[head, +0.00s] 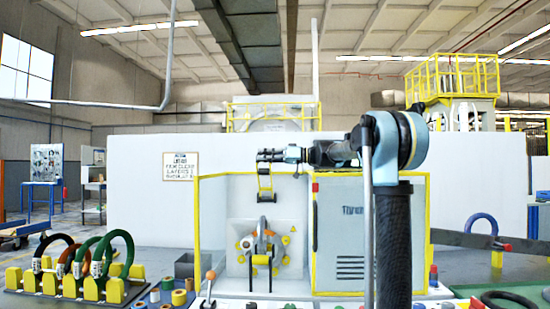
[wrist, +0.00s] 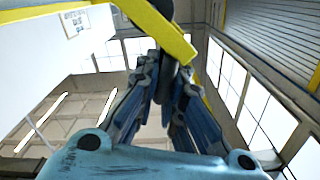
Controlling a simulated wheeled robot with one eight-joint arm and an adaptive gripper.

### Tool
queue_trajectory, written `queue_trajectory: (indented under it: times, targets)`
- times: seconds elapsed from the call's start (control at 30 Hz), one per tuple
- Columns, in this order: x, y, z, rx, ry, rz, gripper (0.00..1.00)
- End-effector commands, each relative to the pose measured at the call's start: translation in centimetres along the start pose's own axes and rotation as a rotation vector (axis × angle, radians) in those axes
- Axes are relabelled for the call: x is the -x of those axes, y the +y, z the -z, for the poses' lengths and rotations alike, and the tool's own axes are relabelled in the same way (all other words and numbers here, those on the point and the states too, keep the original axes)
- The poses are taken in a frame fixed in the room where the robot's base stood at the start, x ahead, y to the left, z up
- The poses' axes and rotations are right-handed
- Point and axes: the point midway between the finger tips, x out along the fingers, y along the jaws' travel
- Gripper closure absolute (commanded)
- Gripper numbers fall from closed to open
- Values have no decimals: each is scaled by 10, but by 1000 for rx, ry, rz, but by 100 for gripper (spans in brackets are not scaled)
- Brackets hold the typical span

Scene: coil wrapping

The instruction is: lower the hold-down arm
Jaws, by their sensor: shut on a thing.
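In the wrist view the blue-grey fingers of my gripper (wrist: 168,58) converge on a dark rounded part at the top, beside a yellow bar (wrist: 165,32). The fingers are shut on this dark part, which I take as the end of the hold-down arm. The fingers hide most of the contact.
The wrapping machine (head: 210,225) has a yellow frame and a grey door (head: 340,235) on the right. Below the hold-down arm is a ring-like fixture (head: 262,245). A rack with several coils (head: 120,245) stands at left; small rolls (head: 178,297) lie in front. A blue coil (head: 480,222) is at right.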

Motion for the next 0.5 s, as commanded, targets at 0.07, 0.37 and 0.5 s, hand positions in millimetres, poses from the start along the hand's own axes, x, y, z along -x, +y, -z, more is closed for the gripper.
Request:
queue_trajectory:
  times: [0.07, 0.37, 0.5]
  targets:
    - [-4, -5, -5, -2, -3, 5, 100]
    - [-8, -12, -12, -4, -5, 11, 100]
    - [-8, -12, -13, -5, -5, 12, 100]
